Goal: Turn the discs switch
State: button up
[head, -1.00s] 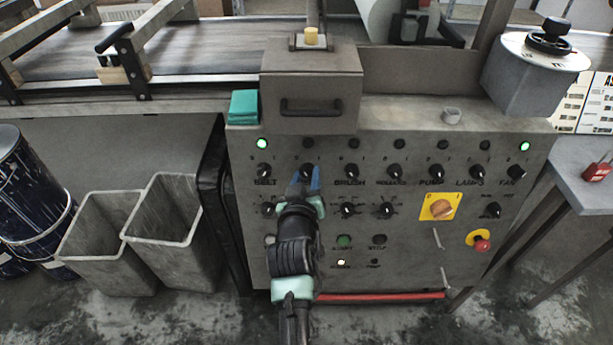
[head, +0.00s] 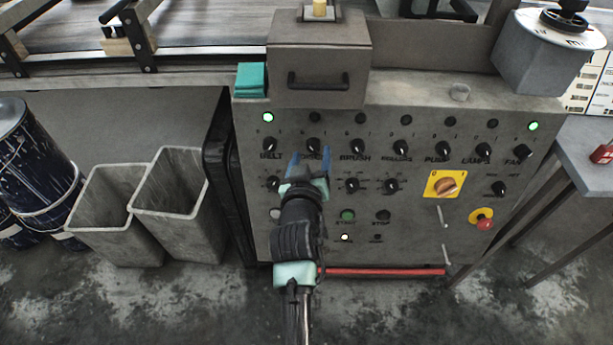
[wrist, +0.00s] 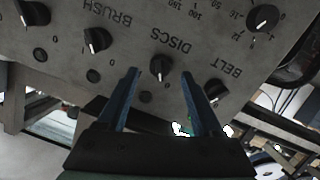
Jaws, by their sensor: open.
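The discs switch (wrist: 161,66) is a small black rotary knob with a light pointer mark, under the printed word DISCS in the upside-down wrist view. In the head view the discs switch (head: 313,145) sits in the upper knob row between BELT and BRUSH, just above my fingertips. My gripper (head: 311,165) is open and empty, with blue fingers pointing at the panel. In the wrist view the fingers of my gripper (wrist: 161,72) stand on either side of the knob. I cannot tell how far they are from the panel. The dark lamp (head: 314,117) above the switch is unlit.
The belt switch (head: 269,144) and brush switch (head: 360,146) are close neighbours. A grey box with a handle (head: 320,60) juts out above the discs lamp. A yellow-plated rotary switch (head: 445,185) and red stop button (head: 483,220) are at right. Grey bins (head: 115,215) stand at left.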

jog(key=d+p+v, duration=0.1)
jog(key=v, duration=0.9)
jog(key=shift+s+a, duration=0.4)
jog(key=shift+a, duration=0.1)
jog(key=shift+r, duration=0.15)
